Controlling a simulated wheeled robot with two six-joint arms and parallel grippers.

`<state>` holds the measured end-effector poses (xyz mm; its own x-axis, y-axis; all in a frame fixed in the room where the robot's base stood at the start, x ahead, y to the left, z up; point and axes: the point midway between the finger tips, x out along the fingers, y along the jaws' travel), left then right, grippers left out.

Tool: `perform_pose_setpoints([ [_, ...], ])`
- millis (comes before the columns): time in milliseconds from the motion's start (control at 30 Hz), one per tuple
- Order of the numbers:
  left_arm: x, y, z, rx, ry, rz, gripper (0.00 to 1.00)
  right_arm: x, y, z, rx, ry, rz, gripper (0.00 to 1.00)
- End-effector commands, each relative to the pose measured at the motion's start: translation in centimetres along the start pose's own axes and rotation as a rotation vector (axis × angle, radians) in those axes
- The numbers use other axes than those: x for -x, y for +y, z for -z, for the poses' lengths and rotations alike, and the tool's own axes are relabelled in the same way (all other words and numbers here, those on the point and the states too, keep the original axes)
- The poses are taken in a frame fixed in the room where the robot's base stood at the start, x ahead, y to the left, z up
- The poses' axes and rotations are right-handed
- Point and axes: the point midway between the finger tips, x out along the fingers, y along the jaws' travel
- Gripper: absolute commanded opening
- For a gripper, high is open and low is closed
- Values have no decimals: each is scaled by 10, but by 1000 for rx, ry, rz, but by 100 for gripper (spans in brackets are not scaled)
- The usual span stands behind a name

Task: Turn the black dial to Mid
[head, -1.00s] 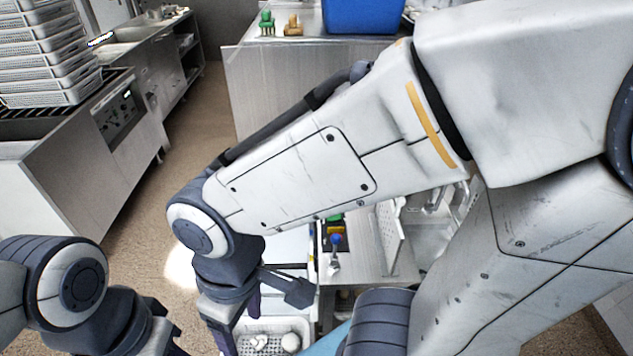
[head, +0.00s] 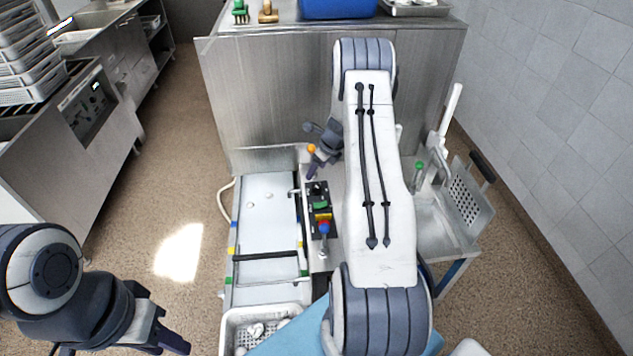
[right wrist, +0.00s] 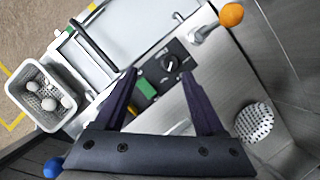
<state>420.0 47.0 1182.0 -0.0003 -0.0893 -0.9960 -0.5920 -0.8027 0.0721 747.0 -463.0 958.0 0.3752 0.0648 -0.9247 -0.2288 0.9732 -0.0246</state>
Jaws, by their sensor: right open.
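The black dial (right wrist: 171,65) is on a dark panel with a white pointer mark; its printed labels are too small to read. In the head view the dial (head: 317,188) is at the far end of the control panel. My right gripper (right wrist: 157,74) is open, its two fingers on either side of the panel near the dial, with nothing between them visibly held. I cannot tell whether the fingers touch the panel. My left gripper (head: 170,338) is low at the left, away from the panel; its jaw opening is unclear.
A green button (head: 320,205) sits beside the dial. A lever with an orange knob (head: 311,148) stands beyond it and one with a blue knob (head: 324,227) nearer. A white basket (head: 232,325) with pale items is at the front. A conveyor-like tray (head: 265,225) lies left of the panel.

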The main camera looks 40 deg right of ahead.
Motion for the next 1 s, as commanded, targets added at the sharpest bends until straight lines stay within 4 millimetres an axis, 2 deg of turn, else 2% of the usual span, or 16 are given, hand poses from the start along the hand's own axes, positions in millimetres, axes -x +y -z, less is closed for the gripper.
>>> perform_pose_setpoints([
  [33, 1, 0, 0, 0, 0, 0, 35, -4, -13, 11, -63, 0, 13, 72],
  [133, 3, 0, 0, 0, 0, 0, 35, -10, -23, 20, -126, -1, 25, 72],
  [267, 6, 0, 0, 0, 0, 0, 35, -25, -24, 21, -134, 0, 25, 72],
  [700, 24, 2, 1, -4, 0, 0, 35, -96, -25, 20, -126, -1, 25, 72],
  [1000, 26, 2, 1, -4, 0, 0, 35, -112, -26, 20, -126, -2, 25, 72],
])
